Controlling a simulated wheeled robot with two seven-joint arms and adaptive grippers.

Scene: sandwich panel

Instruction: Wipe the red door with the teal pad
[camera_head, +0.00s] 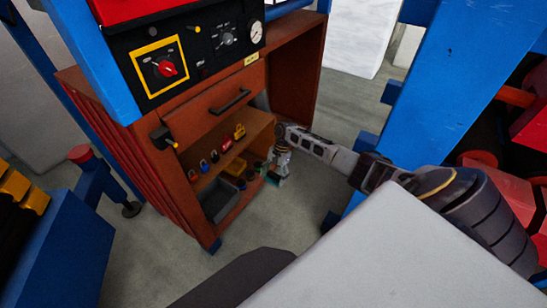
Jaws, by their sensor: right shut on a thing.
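The red-orange cabinet stands left of centre. Its front has a red-orange panel (205,112) with a black bar handle, above an open shelf bay. I cannot tell for sure which panel is the red door. My right arm comes in from the right, and my right gripper (279,168) is low beside the cabinet's right front edge. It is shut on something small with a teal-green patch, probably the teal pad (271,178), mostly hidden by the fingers. I cannot tell whether it touches the cabinet. My left gripper is out of view.
Small coloured padlocks (226,142) and a grey bin (220,203) sit in the open bay. A control panel (160,67) with a red knob is above. A blue post (440,90) stands right of my arm. Grey floor is clear in front of the cabinet.

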